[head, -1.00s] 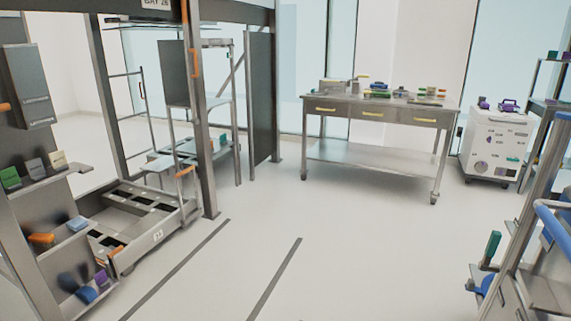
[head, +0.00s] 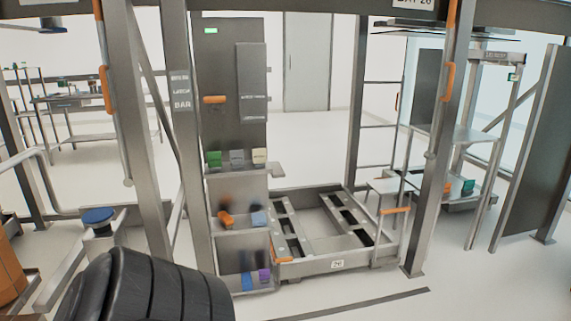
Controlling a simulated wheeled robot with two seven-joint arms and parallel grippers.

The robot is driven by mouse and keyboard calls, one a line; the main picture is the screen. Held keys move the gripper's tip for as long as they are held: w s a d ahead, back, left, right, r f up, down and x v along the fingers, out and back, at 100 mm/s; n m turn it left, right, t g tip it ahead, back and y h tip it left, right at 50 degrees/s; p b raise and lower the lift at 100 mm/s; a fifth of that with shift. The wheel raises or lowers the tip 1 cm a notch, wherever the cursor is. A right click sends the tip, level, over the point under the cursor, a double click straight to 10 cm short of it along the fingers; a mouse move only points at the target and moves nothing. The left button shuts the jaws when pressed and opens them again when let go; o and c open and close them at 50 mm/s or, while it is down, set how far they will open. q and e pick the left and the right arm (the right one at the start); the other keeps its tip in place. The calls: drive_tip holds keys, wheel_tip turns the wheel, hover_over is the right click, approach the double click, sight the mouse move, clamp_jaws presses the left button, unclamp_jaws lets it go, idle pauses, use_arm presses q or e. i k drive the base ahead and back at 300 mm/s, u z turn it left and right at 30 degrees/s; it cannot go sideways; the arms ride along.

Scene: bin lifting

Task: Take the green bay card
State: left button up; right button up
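A small green card (head: 214,158) stands upright on the top ledge of the grey station panel, left of centre in the head view. A grey card (head: 237,157) and a cream card (head: 259,155) stand to its right in the same row. The writing on the cards is too small to read. Neither of my grippers shows in the view, and nothing is seen touching the green card.
Lower shelves hold an orange item (head: 226,219) and blue and purple items (head: 264,275). A low metal bay frame (head: 337,264) marked 26 stands right of the panel. Upright posts (head: 187,150) flank the panel. Floor is open at the lower right.

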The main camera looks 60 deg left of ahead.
sight(214, 159)
drive_tip(key=u, duration=2.3)
drive_tip(key=i, duration=1.5)
drive_tip(key=u, duration=0.3)
